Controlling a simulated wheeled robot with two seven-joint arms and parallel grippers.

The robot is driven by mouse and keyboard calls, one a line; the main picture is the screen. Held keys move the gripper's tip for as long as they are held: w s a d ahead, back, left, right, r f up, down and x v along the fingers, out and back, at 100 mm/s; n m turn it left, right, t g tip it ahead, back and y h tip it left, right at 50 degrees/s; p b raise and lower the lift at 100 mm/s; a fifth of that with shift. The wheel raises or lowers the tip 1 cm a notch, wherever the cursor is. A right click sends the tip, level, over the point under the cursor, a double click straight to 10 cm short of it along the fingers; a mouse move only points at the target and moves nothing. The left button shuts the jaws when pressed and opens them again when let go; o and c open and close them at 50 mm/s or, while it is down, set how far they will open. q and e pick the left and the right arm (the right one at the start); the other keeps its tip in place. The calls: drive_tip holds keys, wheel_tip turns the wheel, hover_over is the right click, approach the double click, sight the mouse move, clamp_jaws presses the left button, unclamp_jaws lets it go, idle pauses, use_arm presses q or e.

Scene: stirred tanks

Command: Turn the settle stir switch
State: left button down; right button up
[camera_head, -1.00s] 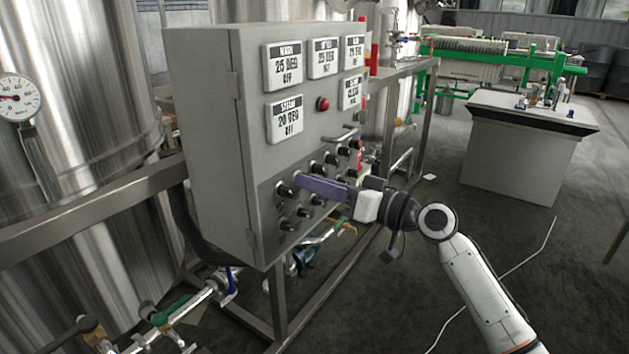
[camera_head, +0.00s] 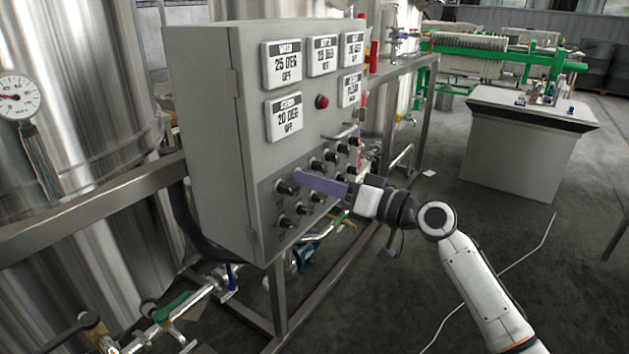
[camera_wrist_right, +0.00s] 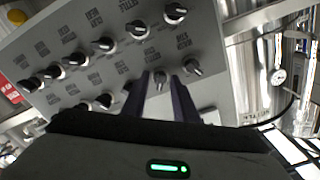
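The grey control cabinet (camera_head: 206,130) has several black rotary switches on its front. I cannot read the labels well enough to tell which is the settle stir switch. My right gripper (camera_head: 297,180) has its purple fingers at the lower switches, near a switch at the left (camera_head: 285,187). In the right wrist view, the gripper (camera_wrist_right: 160,80) is open, with a finger on each side of one switch (camera_wrist_right: 160,76). I cannot tell whether the fingers touch it. Another switch (camera_wrist_right: 192,67) sits just right of the fingers. My left gripper is not in view.
A red button (camera_head: 322,101), a bar handle and several display panels (camera_head: 282,65) are above the switches. Pipes and valves (camera_head: 170,305) lie below the cabinet. A steel tank (camera_head: 85,90) stands at the left. A grey bench (camera_head: 520,150) stands at the right beyond open floor.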

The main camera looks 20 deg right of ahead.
drive_tip(key=b+v, duration=0.1)
drive_tip(key=v, duration=0.9)
drive_tip(key=shift+b, duration=0.3)
drive_tip(key=shift+s+d, duration=0.1)
